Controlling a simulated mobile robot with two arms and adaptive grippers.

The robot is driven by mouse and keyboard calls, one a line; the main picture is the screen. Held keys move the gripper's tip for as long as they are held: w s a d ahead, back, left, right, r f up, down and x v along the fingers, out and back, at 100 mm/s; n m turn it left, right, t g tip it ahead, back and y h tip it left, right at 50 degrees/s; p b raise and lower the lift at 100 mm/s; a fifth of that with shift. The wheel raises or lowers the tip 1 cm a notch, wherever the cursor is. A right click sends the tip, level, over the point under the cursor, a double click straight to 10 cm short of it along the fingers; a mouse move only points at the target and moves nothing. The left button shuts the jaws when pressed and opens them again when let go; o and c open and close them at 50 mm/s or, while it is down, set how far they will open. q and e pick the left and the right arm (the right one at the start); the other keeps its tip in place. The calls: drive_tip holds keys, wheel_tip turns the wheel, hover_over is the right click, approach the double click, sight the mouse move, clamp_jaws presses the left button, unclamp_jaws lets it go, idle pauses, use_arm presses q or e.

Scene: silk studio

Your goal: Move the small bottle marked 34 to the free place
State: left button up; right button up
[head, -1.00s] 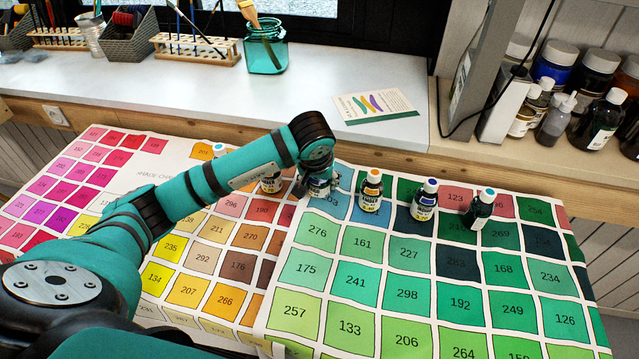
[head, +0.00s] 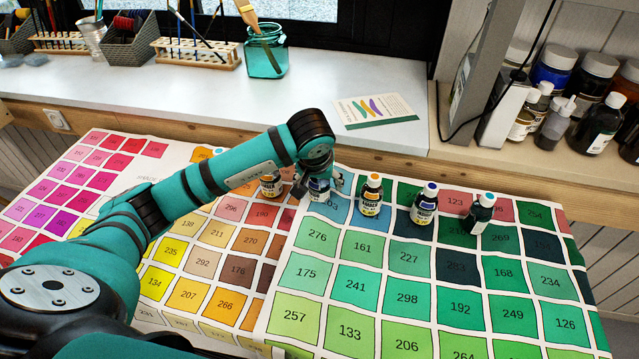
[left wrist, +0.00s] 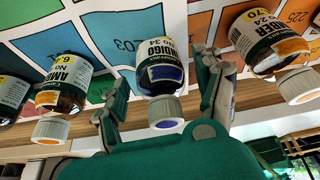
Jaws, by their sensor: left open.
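Several small bottles stand in a row across the colour-chart cloth. In the left wrist view, a bottle labelled INDIGO (left wrist: 160,72), its number seeming to read 34, has a white cap with a blue top. My left gripper (left wrist: 163,100) is open, one finger on each side of this bottle. In the head view my left gripper (head: 318,184) is over the same bottle, mostly hidden by the hand. Bottles with orange caps stand on either side, one to its left (head: 271,185) and one to its right (head: 370,197). I cannot make out which spot is the free place.
A blue-capped bottle (head: 424,206) and a teal-capped bottle (head: 481,214) stand farther right. Another bottle top shows behind my arm. The cloth (head: 400,335) is bare in front of the row. A grey-white ledge (head: 330,85) with a card (head: 375,110) lies behind.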

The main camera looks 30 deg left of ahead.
use_arm(q)
drive_tip(key=v, duration=1)
drive_tip(key=shift+s+r, duration=0.1)
drive_tip(key=shift+r, duration=0.1)
